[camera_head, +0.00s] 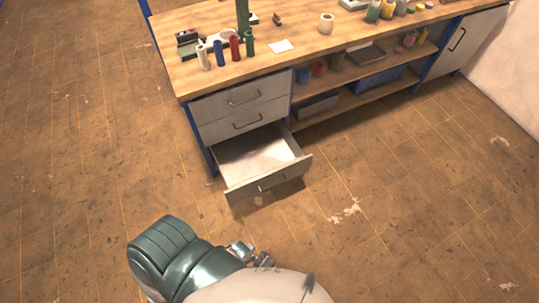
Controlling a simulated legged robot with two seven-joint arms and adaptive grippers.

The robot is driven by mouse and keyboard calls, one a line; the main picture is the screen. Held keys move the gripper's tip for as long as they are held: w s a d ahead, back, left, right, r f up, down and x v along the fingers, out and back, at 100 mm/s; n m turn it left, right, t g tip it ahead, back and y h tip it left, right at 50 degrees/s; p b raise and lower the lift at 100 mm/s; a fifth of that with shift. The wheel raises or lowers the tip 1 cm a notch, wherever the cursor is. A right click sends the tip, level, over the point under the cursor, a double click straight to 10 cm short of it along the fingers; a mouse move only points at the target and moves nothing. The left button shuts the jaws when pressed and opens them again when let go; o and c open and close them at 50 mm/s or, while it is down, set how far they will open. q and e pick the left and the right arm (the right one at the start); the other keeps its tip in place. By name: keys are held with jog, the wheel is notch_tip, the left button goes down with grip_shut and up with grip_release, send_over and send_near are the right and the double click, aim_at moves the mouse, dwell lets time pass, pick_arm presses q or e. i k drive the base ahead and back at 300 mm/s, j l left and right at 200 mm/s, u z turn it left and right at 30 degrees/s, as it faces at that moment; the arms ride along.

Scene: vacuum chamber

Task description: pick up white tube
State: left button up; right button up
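The white tube (203,57) stands upright near the front left of the wooden workbench top (300,54). It is the leftmost in a row with a blue tube (219,53), a red tube (235,48) and a green tube (250,44). The tubes stand close together, and no gripper is near them. Neither of my grippers can be clearly made out. Teal and pale parts of my own body fill the bottom of the view, with small metal parts beside them that I cannot identify.
The bottom drawer (268,189) under the bench is pulled out and looks empty; two drawers above it are shut. A white roll (326,23) and a pale card (281,46) are on the bench. The brown floor (420,200) in front is clear.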

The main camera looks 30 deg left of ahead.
aim_at(203, 58)
jog(key=u, duration=1)
